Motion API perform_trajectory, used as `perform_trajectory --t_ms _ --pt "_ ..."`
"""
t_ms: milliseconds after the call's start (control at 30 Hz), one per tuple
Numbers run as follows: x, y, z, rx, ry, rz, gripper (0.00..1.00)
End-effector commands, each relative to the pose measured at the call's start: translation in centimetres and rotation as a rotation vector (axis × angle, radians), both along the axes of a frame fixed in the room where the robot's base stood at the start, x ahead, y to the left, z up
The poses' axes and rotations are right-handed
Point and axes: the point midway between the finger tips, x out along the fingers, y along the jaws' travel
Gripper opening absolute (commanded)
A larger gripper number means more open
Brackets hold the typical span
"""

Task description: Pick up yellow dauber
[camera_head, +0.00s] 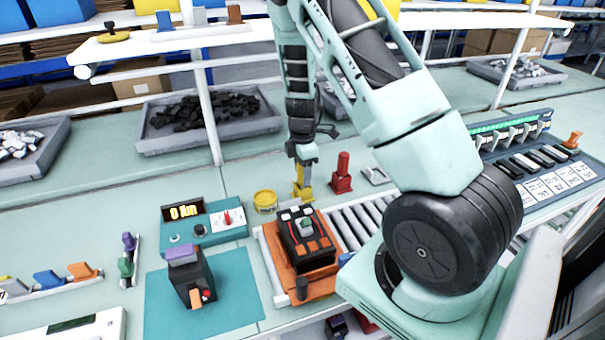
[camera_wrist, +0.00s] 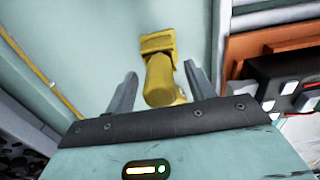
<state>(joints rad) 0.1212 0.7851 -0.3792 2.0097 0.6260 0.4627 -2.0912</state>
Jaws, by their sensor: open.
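The yellow dauber (camera_head: 303,187) stands on the pale green bench, with a block-like base and a rounded upper part. In the wrist view the yellow dauber (camera_wrist: 159,75) lies between my two fingers, with its flat base beyond the fingertips. My gripper (camera_head: 303,162) is directly above the dauber and reaches down to its top. In the wrist view my gripper (camera_wrist: 160,77) is open, with a finger on each side and a visible gap to the dauber. The fingertips are hard to make out in the head view.
A round yellow pot (camera_head: 265,201) stands just left of the dauber, and a red dauber (camera_head: 342,173) to its right. An orange tray (camera_head: 268,257) with a black breaker (camera_head: 305,247) is in front. A teal meter (camera_head: 203,224) sits front left. A roller track (camera_head: 357,222) runs right.

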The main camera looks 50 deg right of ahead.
Motion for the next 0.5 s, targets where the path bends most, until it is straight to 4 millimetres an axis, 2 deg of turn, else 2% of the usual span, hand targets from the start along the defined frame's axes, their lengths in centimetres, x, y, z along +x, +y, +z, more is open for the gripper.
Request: perform_trajectory --t_ms 233,267,400,433,500 --pt "0.02 -0.01 -0.25 0.0 -0.001 -0.001 0.54" --pt "0.02 -0.01 -0.24 0.0 -0.001 -0.001 0.51" --pt "0.01 0.0 -0.23 0.0 -0.001 -0.001 0.12" --pt "0.01 0.0 -0.23 0.0 -0.001 -0.001 0.05" --pt "0.02 -0.01 -0.21 0.0 -0.001 -0.001 0.05"
